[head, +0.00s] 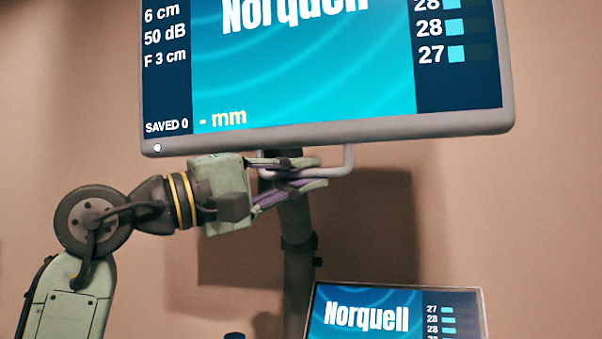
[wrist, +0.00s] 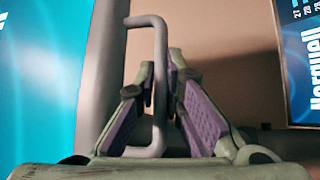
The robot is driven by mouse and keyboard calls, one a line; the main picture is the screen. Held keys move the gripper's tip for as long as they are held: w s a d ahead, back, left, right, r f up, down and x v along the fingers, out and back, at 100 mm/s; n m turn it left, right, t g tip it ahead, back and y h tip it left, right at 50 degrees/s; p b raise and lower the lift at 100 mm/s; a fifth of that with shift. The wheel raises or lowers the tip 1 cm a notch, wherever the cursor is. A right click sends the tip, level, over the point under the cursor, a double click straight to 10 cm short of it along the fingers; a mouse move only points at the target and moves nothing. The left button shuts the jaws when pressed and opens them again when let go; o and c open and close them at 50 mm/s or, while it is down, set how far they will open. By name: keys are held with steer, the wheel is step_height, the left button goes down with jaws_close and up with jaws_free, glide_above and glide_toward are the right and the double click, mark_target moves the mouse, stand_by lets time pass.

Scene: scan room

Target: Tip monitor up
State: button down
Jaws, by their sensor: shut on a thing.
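The monitor (head: 320,75) is a large screen in a grey frame at the top of the head view. It shows "Norquell" on blue. Its lower frame edge slopes slightly up to the right. A grey bar handle (head: 347,163) hangs under that edge; it also shows in the wrist view (wrist: 161,50). My gripper (head: 305,172) is under the monitor, reaching in from the left. Its purple-padded fingers (wrist: 165,95) are shut on the handle, one on each side of the bar. The top of the monitor is out of view.
A grey pole (head: 298,265) stands below the monitor, close behind my gripper. A smaller screen (head: 395,312), also showing "Norquell", stands at the lower right. A plain pinkish wall (head: 540,190) is behind. A dark blue object (head: 234,336) peeks in at the bottom edge.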

steer(key=shift+s, duration=0.3)
steer(key=s, duration=0.1)
steer(key=s+a+n+p, duration=0.1)
steer(key=s, duration=0.1)
steer(key=shift+s+f+y, duration=0.1)
steer(key=shift+s+y, duration=0.1)
steer(key=shift+y, duration=0.1)
steer(key=c, duration=2)
jaws_free()
steer(key=shift+w, duration=0.15)
steer(key=shift+o, duration=0.2)
steer(key=v, duration=1.2)
steer(key=shift+w+a, duration=0.1)
